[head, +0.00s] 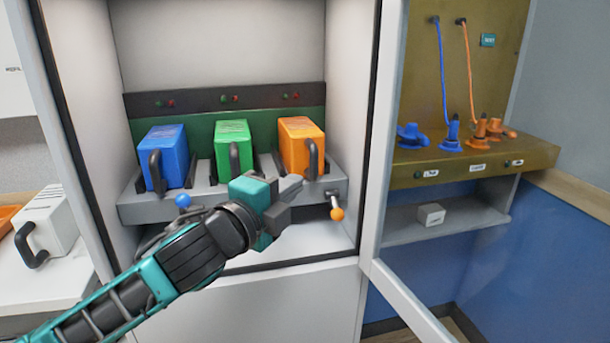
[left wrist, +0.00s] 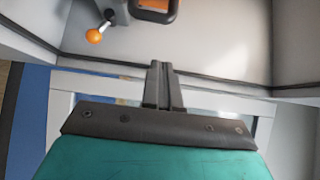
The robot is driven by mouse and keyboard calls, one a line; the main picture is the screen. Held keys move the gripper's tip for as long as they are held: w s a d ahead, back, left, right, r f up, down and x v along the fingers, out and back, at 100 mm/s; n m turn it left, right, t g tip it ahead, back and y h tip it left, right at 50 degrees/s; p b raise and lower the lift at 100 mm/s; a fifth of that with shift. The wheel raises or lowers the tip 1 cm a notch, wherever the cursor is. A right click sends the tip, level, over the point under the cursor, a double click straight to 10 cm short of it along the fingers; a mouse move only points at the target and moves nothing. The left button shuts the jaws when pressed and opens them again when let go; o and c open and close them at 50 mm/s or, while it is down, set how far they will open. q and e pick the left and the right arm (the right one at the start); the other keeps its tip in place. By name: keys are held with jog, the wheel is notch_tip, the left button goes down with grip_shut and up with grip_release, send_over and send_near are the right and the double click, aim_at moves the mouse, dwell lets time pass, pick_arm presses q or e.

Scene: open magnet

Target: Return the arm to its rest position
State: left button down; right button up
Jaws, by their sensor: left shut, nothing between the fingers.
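My left arm comes in from the lower left in the head view, and its gripper (head: 290,188) is in front of the cabinet's grey rack, below the orange module. The fingers are shut with nothing between them. In the left wrist view the shut fingers (left wrist: 162,85) point toward the cabinet's interior. An orange-knobbed lever (head: 337,213) is just right of the gripper, apart from it; its orange knob also shows in the left wrist view (left wrist: 94,35). My right gripper is in neither view.
The cabinet holds a blue module (head: 167,150), a green module (head: 231,142) and an orange module (head: 297,140) on a grey rack (head: 150,208). A blue-knobbed lever (head: 183,201) is beside my arm. The open framed door (head: 385,150) stands right. A white module (head: 50,218) sits left.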

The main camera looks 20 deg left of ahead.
pick_arm(q)
jog(key=s, duration=0.2)
jog(key=shift+s+a, duration=0.3)
jog(key=shift+s, duration=0.1)
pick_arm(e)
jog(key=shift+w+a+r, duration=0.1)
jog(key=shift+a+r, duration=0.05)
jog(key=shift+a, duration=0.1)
pick_arm(q)
jog(key=s+d+f+n+g+p, duration=0.1)
jog(key=s+f+n+g+p, duration=0.25)
jog(key=f+n, duration=0.95)
jog(key=s+d+f+n+g+p, duration=0.1)
jog(key=s+f+n, duration=0.1)
jog(key=s+f, duration=0.4)
jog(key=s+d+f+n+g+y+p, duration=0.1)
jog(key=s+f+n+g, duration=0.1)
jog(key=s+f, duration=0.5)
notch_tip(320, 180, down, 6)
jog(key=shift+f+n, duration=0.1)
jog(key=shift+n, duration=0.2)
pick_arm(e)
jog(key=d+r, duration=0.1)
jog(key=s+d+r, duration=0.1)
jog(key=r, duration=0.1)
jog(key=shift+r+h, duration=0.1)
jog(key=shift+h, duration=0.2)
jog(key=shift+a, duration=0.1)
